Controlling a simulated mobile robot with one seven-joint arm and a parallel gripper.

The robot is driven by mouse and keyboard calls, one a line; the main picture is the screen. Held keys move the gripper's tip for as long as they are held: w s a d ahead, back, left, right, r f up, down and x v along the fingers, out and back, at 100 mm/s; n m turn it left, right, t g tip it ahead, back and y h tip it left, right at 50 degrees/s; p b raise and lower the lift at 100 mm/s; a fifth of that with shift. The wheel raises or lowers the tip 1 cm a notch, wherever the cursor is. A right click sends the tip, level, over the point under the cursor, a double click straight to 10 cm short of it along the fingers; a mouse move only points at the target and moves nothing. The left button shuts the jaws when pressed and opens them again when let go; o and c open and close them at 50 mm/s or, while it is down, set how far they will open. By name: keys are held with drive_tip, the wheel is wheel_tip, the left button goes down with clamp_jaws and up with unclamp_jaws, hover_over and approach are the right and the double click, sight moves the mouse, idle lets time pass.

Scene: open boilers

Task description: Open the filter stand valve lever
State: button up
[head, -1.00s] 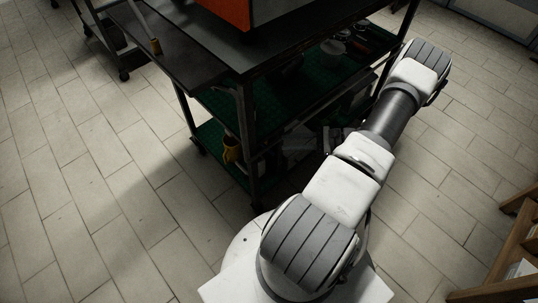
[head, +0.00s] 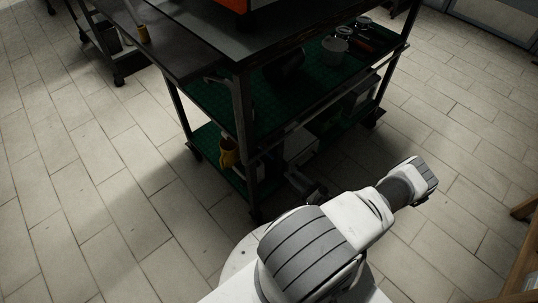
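I cannot make out a filter stand or its valve lever in the head view. My arm rises from my base at the bottom and bends at an elbow to the right. A small dark jointed shape, probably my gripper (head: 306,187), shows beyond the arm, low in front of the cart's lower shelf. Its fingers are too dark and small to tell open from shut, and I see nothing held in it.
A dark cart (head: 244,105) with green-lined shelves stands just ahead. Its shelves hold a yellow item (head: 228,152), a light cup (head: 335,47) and a grey box (head: 299,145). An orange-red object (head: 236,5) sits on top. Wooden furniture (head: 524,250) stands at right. Tiled floor is clear at left.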

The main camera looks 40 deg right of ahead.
sight(269, 153)
drive_tip(key=w, duration=0.4)
drive_tip(key=w+b, duration=0.1)
drive_tip(key=w, duration=0.3)
drive_tip(key=w+a+b, duration=0.1)
drive_tip(key=w, duration=0.4)
clamp_jaws()
idle(1.0)
